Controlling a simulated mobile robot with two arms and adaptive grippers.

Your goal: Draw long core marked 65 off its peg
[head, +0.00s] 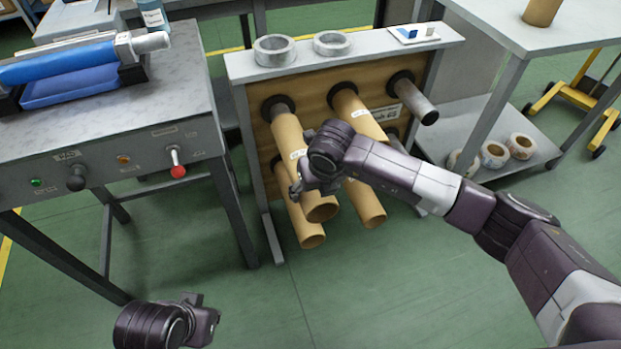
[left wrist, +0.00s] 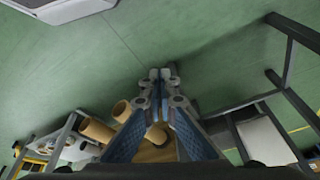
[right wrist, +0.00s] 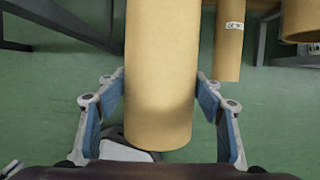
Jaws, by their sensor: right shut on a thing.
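Several long brown cardboard cores hang on black-collared pegs on the rack's brown panel in the head view, including an upper left core (head: 286,132), an upper middle core (head: 349,103), a lower left core (head: 311,239) and a lower middle core (head: 371,214). White labels on them are too small to read, so I cannot tell which is marked 65. My right gripper (head: 302,187) is shut on a long core (right wrist: 160,70), one finger on each side near its free end. It seems to be the upper left core. My left gripper (head: 207,318) is empty, its fingertips together in the left wrist view (left wrist: 163,76).
The rack top (head: 290,82) holds two silver rings (head: 274,51). A bench (head: 110,115) with a red-knobbed lever stands left. A shelf (head: 510,120) with rolls stands right. The floor in front is clear.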

